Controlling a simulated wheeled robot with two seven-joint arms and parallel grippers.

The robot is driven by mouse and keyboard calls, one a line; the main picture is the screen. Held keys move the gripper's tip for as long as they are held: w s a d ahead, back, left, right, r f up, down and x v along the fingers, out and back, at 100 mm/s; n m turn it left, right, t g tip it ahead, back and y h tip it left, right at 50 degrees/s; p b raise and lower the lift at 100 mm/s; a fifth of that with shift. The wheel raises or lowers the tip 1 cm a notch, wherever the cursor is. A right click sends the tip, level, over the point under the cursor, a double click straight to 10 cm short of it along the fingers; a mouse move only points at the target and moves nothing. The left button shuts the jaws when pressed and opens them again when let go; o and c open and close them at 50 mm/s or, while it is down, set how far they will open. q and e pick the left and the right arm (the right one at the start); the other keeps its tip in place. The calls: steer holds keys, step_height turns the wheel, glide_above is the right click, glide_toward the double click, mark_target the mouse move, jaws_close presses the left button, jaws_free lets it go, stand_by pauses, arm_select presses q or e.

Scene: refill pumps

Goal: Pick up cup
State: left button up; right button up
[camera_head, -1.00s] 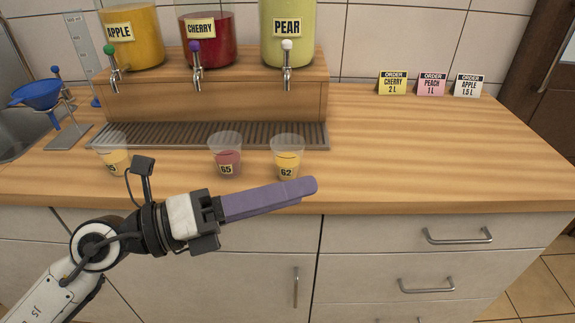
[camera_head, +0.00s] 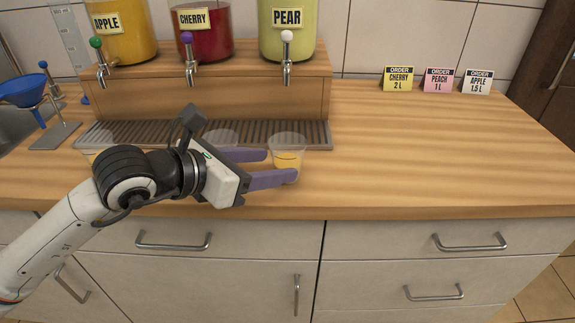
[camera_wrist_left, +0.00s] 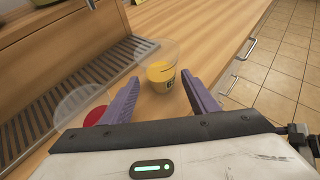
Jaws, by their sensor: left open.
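A clear cup with yellow liquid (camera_head: 288,151) stands upright on the counter in front of the drip tray. It also shows in the left wrist view (camera_wrist_left: 158,68), ahead of and between my fingers. My left gripper (camera_head: 281,166) is open, its purple fingers reaching toward this cup; I cannot tell whether they touch it. A second cup, with red liquid, (camera_head: 222,137) is mostly hidden behind my gripper; it shows at the left in the wrist view (camera_wrist_left: 80,101). A third cup (camera_head: 95,152) is partly hidden behind my arm at the left. My right gripper is not in view.
Apple, cherry and pear dispensers (camera_head: 205,35) stand on a wooden stand (camera_head: 230,98) behind the drip tray (camera_head: 315,134). A blue funnel (camera_head: 24,90) on a stand is at the left. Order cards (camera_head: 437,80) stand at the back right. The right counter is clear.

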mark_target(275, 165)
arm_select(q)
steer(key=x, duration=0.3)
steer(key=shift+w+d+f, duration=0.1)
steer(key=shift+d, duration=0.05)
steer(key=shift+c, duration=0.2)
steer(key=c, duration=0.8)
